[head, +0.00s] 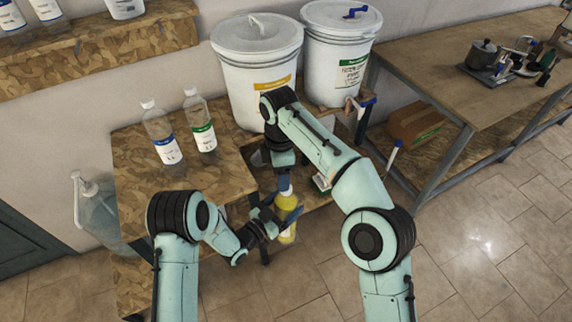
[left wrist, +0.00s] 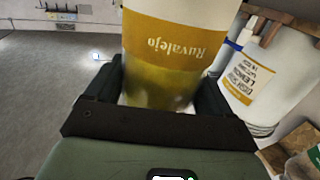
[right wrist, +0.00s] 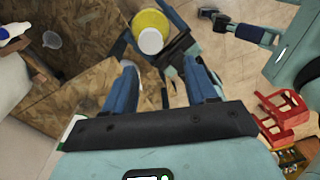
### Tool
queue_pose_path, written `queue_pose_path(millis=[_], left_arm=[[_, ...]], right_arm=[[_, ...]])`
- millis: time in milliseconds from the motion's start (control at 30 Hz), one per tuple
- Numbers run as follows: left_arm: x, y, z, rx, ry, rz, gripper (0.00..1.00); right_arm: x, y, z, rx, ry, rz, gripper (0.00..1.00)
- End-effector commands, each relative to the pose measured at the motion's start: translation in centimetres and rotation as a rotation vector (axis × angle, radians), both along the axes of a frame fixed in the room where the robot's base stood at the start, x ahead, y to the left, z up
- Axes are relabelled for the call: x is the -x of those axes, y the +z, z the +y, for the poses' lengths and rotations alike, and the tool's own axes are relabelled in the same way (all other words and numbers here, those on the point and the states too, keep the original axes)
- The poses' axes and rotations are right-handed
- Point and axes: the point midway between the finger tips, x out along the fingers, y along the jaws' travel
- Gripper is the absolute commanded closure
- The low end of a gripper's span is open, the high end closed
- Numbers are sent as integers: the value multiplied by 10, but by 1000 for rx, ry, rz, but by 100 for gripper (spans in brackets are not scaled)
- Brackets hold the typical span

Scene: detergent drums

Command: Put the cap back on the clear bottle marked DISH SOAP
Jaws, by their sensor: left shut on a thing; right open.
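My left gripper (head: 279,209) is shut on a clear bottle of yellow liquid (head: 288,229), held upright in front of the table. In the left wrist view the bottle (left wrist: 165,78) has a yellow label reading "Ruvalejo", upside down; the words DISH SOAP are not readable on it. In the right wrist view its yellow body is seen from above, with a white round top, apparently the cap (right wrist: 151,41), on or over the mouth; whether it is seated I cannot tell. My right gripper (right wrist: 162,76) is open and empty, just above and beside the bottle top.
Two capped clear bottles, blue-labelled (head: 168,143) and green-labelled (head: 204,134), stand on the wooden table (head: 135,158). Large white drums (head: 258,75) (head: 338,60) stand behind my right arm. In the right wrist view red crates (right wrist: 284,115) are at right. Tiled floor is open at right.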

Motion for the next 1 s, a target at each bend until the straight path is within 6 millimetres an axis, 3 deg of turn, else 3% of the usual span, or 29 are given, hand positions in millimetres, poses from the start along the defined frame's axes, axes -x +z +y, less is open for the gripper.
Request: queue_pose_path(millis=[200,400,833,1000], left_arm=[[-1,4,-1,5,-1,-9,100],[-1,3,-1,5,-1,-9,100],[-1,3,-1,5,-1,-9,100],[-1,3,-1,5,-1,-9,100]], right_arm=[[-7,11,-8,-21,419,-28,43],[-11,16,-11,-25,627,-44,43],[-11,16,-12,-25,671,-46,43],[-11,4,-12,-23,672,-44,43]])
